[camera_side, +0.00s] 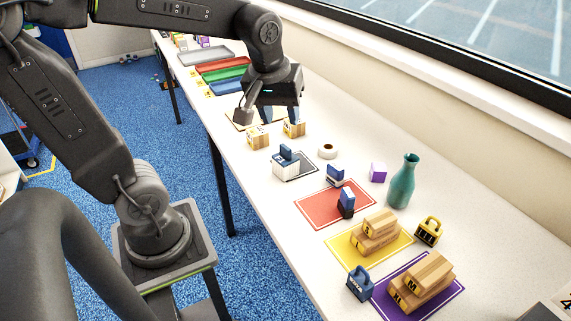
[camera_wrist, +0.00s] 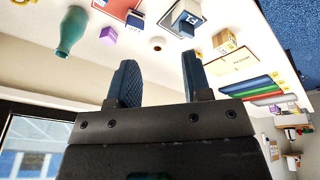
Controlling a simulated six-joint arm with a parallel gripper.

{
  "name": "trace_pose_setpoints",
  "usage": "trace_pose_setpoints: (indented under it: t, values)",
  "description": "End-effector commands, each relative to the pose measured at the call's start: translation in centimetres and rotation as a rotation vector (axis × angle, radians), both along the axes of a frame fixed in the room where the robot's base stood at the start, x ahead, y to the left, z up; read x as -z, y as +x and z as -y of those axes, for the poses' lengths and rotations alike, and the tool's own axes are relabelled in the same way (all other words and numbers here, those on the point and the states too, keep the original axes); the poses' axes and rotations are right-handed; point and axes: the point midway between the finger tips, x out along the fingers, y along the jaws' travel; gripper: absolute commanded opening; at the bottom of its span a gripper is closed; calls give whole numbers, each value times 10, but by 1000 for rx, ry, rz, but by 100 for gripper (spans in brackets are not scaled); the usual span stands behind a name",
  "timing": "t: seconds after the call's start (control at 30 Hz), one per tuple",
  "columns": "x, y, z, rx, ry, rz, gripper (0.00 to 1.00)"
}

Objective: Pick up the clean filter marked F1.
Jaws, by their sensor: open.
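I cannot read a mark F1 on anything, so I cannot tell which thing is the filter. Two light wooden boxes with dark marks, one left (camera_side: 258,138) and one right (camera_side: 294,129), stand just in front of my gripper (camera_side: 266,114). My gripper is open, with nothing between its blue fingers (camera_wrist: 158,66) in the wrist view.
The red (camera_side: 314,216), yellow (camera_side: 347,239) and purple (camera_side: 439,301) mats lie on the white table. Wooden blocks stand on the yellow and purple mats. A teal bottle (camera_side: 402,184), purple cube (camera_side: 378,172) and tape roll (camera_side: 327,151) stand near the wall. Coloured trays (camera_side: 222,73) lie behind my gripper.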

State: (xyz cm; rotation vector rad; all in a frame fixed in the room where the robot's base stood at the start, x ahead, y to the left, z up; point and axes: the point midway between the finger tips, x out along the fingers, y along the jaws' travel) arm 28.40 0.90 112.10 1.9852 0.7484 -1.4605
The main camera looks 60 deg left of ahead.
Motion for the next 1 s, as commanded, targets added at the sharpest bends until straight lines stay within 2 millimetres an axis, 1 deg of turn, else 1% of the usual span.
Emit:
trace_pose_setpoints:
  t: [0.03,0.1,0.2,0.3,0.4,0.57,0.67,0.8,0.9,1.0]
  values:
    - [7,16,-15,-142,-21,-35,45]
    - [15,33,-34,-333,-43,-69,45]
    - [29,52,-58,-575,-62,-105,45]
    - [42,65,-77,-754,-69,-127,45]
    - [50,71,-89,-866,-70,-138,45]
    - [63,74,-96,-923,-69,-145,45]
    - [80,73,-99,-923,-69,-147,45]
    - [108,72,-103,-922,-69,-147,45]
    - [124,72,-105,-921,-71,-146,45]
    - [134,72,-107,-920,-70,-143,45]
